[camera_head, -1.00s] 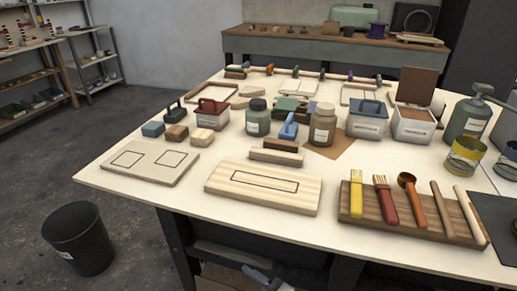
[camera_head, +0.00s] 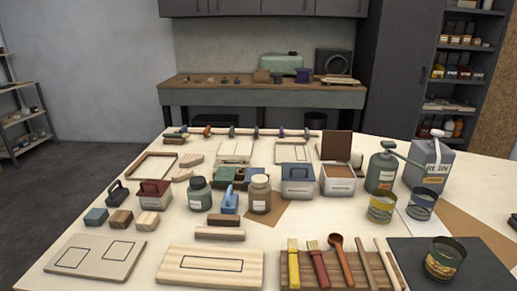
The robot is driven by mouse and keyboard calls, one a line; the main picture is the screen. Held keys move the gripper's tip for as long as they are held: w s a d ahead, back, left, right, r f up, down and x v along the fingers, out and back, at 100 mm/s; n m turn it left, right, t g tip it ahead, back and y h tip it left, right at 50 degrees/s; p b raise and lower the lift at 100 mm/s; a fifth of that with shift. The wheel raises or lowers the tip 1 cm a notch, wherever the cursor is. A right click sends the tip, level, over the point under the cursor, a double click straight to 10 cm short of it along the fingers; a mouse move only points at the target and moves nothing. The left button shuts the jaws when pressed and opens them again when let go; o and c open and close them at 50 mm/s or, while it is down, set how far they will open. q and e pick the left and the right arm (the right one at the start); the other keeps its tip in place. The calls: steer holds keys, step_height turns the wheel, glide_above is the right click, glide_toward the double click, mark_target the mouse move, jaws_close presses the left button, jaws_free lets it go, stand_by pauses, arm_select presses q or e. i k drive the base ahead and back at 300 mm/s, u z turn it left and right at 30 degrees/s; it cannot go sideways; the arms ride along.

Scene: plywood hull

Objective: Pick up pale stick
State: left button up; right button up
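The pale stick (camera_head: 387,265) lies at the right end of a brown wooden rack (camera_head: 291,283) at the near edge of the table. Beside it on the left is a slightly darker tan stick (camera_head: 366,269). Farther left on the same rack are an orange spoon-like tool (camera_head: 340,262), a red-handled brush (camera_head: 318,267) and a yellow brush (camera_head: 293,264). The lower ends of the sticks come close to the bottom of the picture. Neither of my grippers is in view.
A dark mat (camera_head: 480,270) with an open tin (camera_head: 444,260) lies right of the rack. A pale board (camera_head: 211,267) with a marked rectangle lies to its left. Jars, lidded boxes and blocks stand behind. A green canister (camera_head: 382,170) stands at back right.

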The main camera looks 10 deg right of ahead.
mark_target(393, 278)
steer(key=z, duration=3.05)
steer(key=i, duration=0.4)
steer(key=u, duration=1.95)
